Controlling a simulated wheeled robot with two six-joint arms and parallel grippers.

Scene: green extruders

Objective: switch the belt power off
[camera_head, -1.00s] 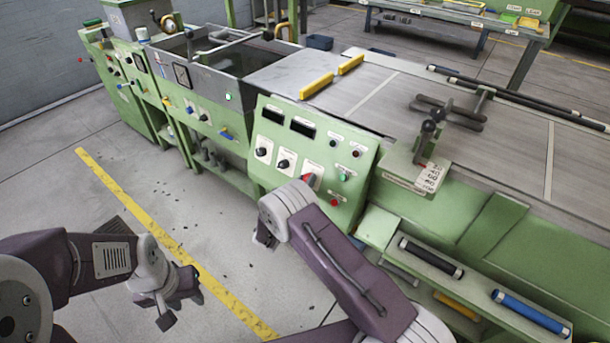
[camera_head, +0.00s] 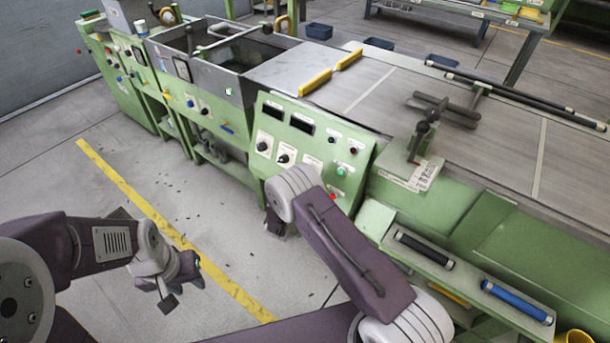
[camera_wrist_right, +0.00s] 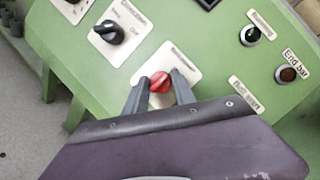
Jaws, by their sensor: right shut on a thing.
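The red rotary switch (camera_wrist_right: 160,82) sits on a white label plate on the green control panel. In the right wrist view, the two grey fingers of my right gripper (camera_wrist_right: 160,90) stand on either side of its knob and are shut on it. In the head view my right arm hides this switch and the right gripper. The sloped control panel (camera_head: 345,153) shows there with black knobs, dark displays and small buttons. My left gripper (camera_head: 184,292) is empty, with its fingers apart, above the floor at the lower left, away from the machine.
A black rotary switch (camera_wrist_right: 109,32) is beside the red one. A green button (camera_wrist_right: 250,36) and a dark red button (camera_wrist_right: 287,74) are to its right. The conveyor belt (camera_head: 480,150) runs behind the panel. A shelf holds a black and a blue roller (camera_head: 518,303).

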